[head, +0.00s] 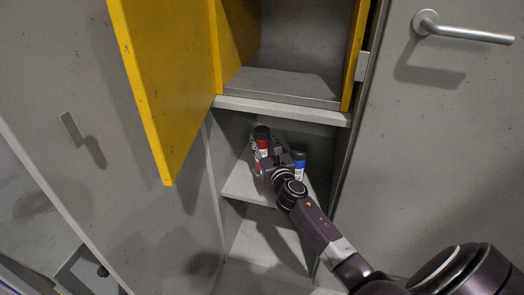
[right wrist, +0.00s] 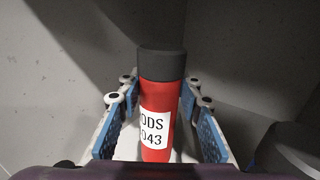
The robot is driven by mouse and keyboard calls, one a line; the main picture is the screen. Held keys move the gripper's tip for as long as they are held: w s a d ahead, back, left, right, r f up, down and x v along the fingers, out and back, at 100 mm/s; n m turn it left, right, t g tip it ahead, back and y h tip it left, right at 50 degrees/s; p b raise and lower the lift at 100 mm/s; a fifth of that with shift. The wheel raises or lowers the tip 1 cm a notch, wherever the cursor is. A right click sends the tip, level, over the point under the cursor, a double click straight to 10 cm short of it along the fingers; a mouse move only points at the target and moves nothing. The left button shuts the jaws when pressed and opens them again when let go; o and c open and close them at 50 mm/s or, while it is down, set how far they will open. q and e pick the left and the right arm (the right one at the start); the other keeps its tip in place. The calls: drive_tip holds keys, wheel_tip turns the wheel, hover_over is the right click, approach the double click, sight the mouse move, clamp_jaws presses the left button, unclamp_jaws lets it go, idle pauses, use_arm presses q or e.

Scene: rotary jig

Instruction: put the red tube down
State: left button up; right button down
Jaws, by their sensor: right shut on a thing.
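The red tube (head: 262,144) has a black cap and is upright inside the grey lower compartment of the cabinet, over its shelf (head: 240,186). My right gripper (head: 264,161) is shut on it. In the right wrist view the red tube (right wrist: 156,100), with a white label reading "ODS 043", stands between the two blue-padded fingers (right wrist: 158,132). The tube's lower end is hidden, so I cannot tell whether it touches the shelf. My left gripper is not in view.
A blue tube (head: 299,166) with a dark cap stands just right of my right gripper. The yellow door (head: 165,80) of the upper compartment hangs open at the left. A ledge (head: 285,107) lies above the tubes. A grey door with a lever handle (head: 465,32) is at the right.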

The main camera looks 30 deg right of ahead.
sight(264, 152)
drive_tip(key=shift+f, duration=0.25)
wheel_tip(264, 152, down, 2)
drive_tip(key=shift+f+b, duration=0.2)
drive_tip(key=shift+b, duration=0.85)
drive_tip(key=shift+f, duration=0.25)
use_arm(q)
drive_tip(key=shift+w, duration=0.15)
use_arm(e)
drive_tip(key=shift+r, duration=0.1)
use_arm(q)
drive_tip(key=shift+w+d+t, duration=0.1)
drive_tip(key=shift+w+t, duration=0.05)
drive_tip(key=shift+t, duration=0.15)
use_arm(e)
drive_tip(key=c, duration=1.4)
unclamp_jaws()
